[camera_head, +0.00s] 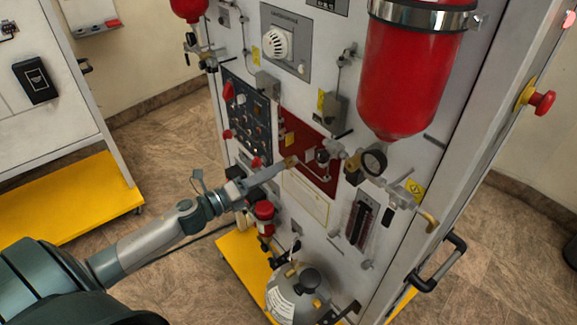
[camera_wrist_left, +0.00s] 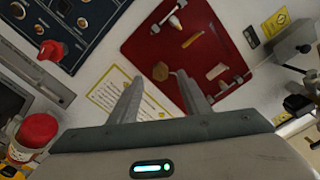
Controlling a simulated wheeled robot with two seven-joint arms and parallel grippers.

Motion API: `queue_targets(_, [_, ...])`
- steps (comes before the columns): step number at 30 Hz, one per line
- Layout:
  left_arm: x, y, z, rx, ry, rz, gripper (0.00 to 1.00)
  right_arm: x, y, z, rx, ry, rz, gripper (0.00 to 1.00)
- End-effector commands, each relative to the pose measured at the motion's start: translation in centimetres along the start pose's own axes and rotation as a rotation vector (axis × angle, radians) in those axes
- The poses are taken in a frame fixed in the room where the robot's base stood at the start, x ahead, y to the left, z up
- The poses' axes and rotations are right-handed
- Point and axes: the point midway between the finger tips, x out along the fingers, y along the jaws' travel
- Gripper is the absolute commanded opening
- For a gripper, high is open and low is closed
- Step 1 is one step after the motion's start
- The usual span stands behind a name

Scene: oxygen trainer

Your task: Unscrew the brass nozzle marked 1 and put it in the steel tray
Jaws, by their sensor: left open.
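A small brass piece (camera_head: 291,161), likely the nozzle, shows at the tip of my left gripper (camera_head: 284,165) in front of the red panel. In the left wrist view a tan-brass piece (camera_wrist_left: 180,87) lies between the two spread fingers of my left gripper (camera_wrist_left: 160,84). The mark 1 is not readable. The red panel (camera_wrist_left: 155,50) behind it carries other small fittings. I cannot make out the steel tray for sure. My right gripper is not in view.
A pressure gauge (camera_head: 374,161) with valves juts out right of the gripper, below a large red cylinder (camera_head: 405,80). A dark control panel (camera_head: 247,118) with red knobs is on the left. A red-capped jar (camera_wrist_left: 38,130) is close on the left in the wrist view.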

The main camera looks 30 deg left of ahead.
Motion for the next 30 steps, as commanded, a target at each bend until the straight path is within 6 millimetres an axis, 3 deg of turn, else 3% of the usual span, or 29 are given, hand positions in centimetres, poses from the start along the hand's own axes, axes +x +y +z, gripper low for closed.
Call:
queue_targets(8, [0.0,0.0,0.0,0.016,0.0,0.0,0.43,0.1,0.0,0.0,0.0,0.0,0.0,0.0])
queue_targets(16, [0.0,0.1,-0.1,0.277,0.0,-0.001,0.43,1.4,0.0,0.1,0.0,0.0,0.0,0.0])
queue_targets(30, [0.0,0.0,0.0,0.399,0.0,0.0,0.43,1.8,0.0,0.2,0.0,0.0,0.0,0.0])
